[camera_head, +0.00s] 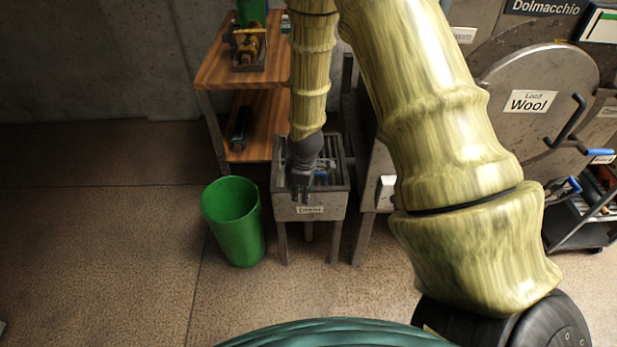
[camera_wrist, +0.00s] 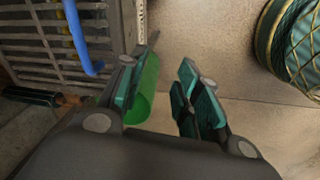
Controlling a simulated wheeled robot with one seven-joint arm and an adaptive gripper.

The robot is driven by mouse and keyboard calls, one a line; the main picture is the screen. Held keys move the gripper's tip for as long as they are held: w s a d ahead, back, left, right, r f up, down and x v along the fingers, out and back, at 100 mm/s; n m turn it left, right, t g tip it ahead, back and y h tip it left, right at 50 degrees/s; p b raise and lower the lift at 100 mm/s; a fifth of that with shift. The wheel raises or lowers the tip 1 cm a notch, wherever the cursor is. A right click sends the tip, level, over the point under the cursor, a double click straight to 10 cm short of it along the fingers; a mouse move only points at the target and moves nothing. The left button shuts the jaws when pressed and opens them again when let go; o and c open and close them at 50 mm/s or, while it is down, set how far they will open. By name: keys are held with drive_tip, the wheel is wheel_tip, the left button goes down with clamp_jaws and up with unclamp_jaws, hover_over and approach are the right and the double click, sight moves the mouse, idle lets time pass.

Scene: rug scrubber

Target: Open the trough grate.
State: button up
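The trough (camera_head: 310,213) is a small grey metal box on legs with a label on its front. Its barred grate (camera_head: 335,172) lies flat across the top and looks closed. A blue handle (camera_head: 322,176) on the grate is partly hidden by my gripper (camera_head: 302,188), which points down over the grate's left front part. In the wrist view the grate (camera_wrist: 35,45) fills the upper left, with the blue handle (camera_wrist: 78,38) to the left of my fingers. My gripper (camera_wrist: 160,80) is open there, with nothing between its teal pads. I cannot tell whether it touches the trough.
A green bin (camera_head: 232,222) stands on the floor just left of the trough. A wooden shelf (camera_head: 225,68) stands behind it on the left. A large machine with a round door labelled Wool (camera_head: 510,75) stands on the right. The floor at left is clear.

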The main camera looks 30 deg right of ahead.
drive_tip(key=w+d+r+n+b, duration=0.2)
drive_tip(key=w+d+r+n, duration=0.1)
drive_tip(key=w+d+r, duration=0.4)
drive_tip(key=shift+h, duration=0.4)
drive_tip(key=f, duration=0.3)
drive_tip(key=w+f, duration=0.1)
drive_tip(key=f, duration=0.6)
drive_tip(key=shift+w+d+b, duration=0.25)
drive_tip(key=shift+d+b, duration=0.15)
clamp_jaws()
